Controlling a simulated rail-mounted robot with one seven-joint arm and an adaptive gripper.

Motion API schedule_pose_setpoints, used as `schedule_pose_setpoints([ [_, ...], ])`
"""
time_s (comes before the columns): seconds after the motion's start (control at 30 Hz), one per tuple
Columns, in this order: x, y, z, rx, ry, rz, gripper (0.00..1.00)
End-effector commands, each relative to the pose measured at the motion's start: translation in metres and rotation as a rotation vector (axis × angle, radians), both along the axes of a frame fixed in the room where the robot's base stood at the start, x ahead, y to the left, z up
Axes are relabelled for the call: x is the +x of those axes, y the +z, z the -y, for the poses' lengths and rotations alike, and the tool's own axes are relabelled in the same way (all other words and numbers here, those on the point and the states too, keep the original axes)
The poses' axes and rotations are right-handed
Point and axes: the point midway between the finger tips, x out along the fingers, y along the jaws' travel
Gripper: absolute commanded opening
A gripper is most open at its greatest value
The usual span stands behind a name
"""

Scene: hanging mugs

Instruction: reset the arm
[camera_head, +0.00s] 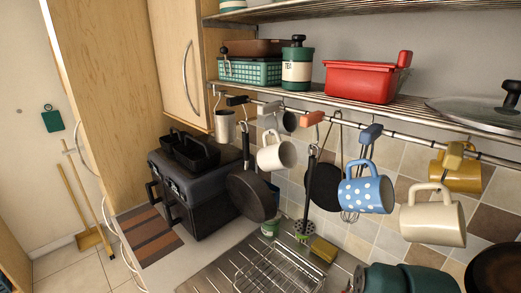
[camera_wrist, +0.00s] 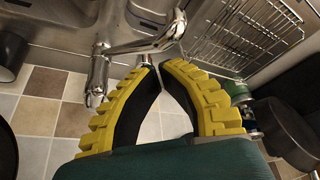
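In the wrist view my gripper (camera_wrist: 159,66) has two yellow ribbed fingers with black inner sides. A gap shows between them, narrow at the tips, with tile behind it and nothing held. A chrome faucet (camera_wrist: 100,70) and a wire dish rack (camera_wrist: 243,38) lie beyond the fingertips. In the head view a teal part of my arm shows at the bottom right, below the hanging mugs; the fingers cannot be made out there. A white mug (camera_head: 276,152), a blue dotted mug (camera_head: 366,194), a cream mug (camera_head: 433,222) and a yellow mug (camera_head: 462,172) hang from the rail.
Pans (camera_head: 250,195) and utensils also hang from the rail (camera_head: 390,135). Above it, a wire shelf (camera_head: 430,107) holds a red pot (camera_head: 361,82), a tea canister (camera_head: 297,68) and a glass lid (camera_head: 470,110). A black toolbox (camera_head: 203,190) stands on the counter at left. The dish rack sits below.

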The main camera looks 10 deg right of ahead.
Motion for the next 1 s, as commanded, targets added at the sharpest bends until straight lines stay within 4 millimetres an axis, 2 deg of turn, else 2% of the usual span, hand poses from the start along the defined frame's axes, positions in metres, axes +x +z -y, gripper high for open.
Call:
schedule_pose_setpoints([
  [0.03,0.005,-0.014,-0.018,0.010,0.031,-0.023,0.00],
  [0.13,0.018,-0.023,-0.062,-0.002,0.112,0.000,0.00],
  [0.27,0.036,-0.008,-0.104,-0.052,0.179,0.132,0.00],
  [0.37,0.047,0.016,-0.135,-0.091,0.216,0.280,0.00],
  [0.47,0.050,0.056,-0.166,-0.127,0.240,0.486,0.00],
  [0.57,0.039,0.114,-0.194,-0.155,0.247,0.738,0.00],
  [0.67,0.009,0.184,-0.211,-0.167,0.229,1.018,0.00],
  [0.7,-0.007,0.211,-0.213,-0.173,0.214,1.125,0.00],
  [0.8,-0.045,0.267,-0.209,-0.181,0.172,1.338,0.00],
  [0.9,-0.068,0.300,-0.208,-0.181,0.147,1.468,0.00],
  [1.0,-0.073,0.313,-0.207,-0.169,0.131,1.530,0.00],
])
